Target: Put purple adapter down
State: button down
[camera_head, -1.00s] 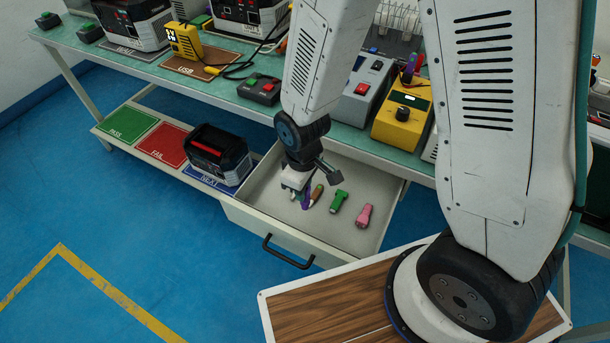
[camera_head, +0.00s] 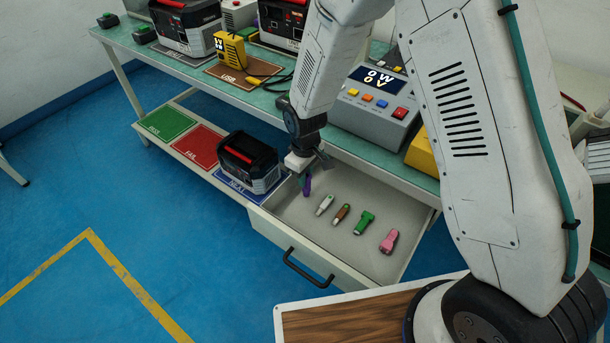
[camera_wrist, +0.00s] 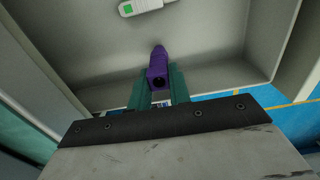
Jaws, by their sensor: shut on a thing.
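The purple adapter (camera_head: 307,186) is held by my gripper (camera_head: 304,180) over the left end of the open drawer (camera_head: 285,233). In the wrist view the purple adapter (camera_wrist: 158,68) sits between the two green fingers of my gripper (camera_wrist: 160,88), its rounded tip pointing toward the drawer's inside. I cannot tell whether it touches the drawer floor. A white adapter (camera_head: 325,205), a brown one (camera_head: 341,214), a green one (camera_head: 364,222) and a pink one (camera_head: 389,241) lie in a row to its right. The white adapter's end also shows in the wrist view (camera_wrist: 148,5).
The drawer's left wall is close to my gripper. A black device with a red handle (camera_head: 248,160) stands on the blue NEXT mat left of the drawer. Red (camera_head: 199,145) and green (camera_head: 166,123) mats are empty. The workbench (camera_head: 280,103) above holds several devices.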

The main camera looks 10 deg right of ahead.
jog(key=shift+f, duration=0.25)
jog(key=c, duration=1.3)
grip_release()
notch_tip(320, 180, up, 12)
jog(key=shift+r, duration=0.2)
jog(key=s+d+r+m, duration=0.2)
jog(key=s+d+r, duration=0.25)
jog(key=r, duration=0.35)
jog(key=s+d+r+m, duration=0.2)
jog(key=s+d+r, duration=0.25)
jog(key=r, duration=0.35)
jog(key=s+d+r+m, duration=0.2)
jog(key=s+d+r, duration=0.1)
jog(key=s, duration=0.6)
jog(key=s+d+r+m+t, duration=0.1)
jog(key=s+d+r+m, duration=0.2)
jog(key=s, duration=0.6)
jog(key=d+r, duration=0.1)
jog(key=d, duration=0.1)
jog(key=shift+s+d+r, duration=0.2)
jog(key=shift+s+d, duration=0.1)
jog(key=shift+d, duration=0.1)
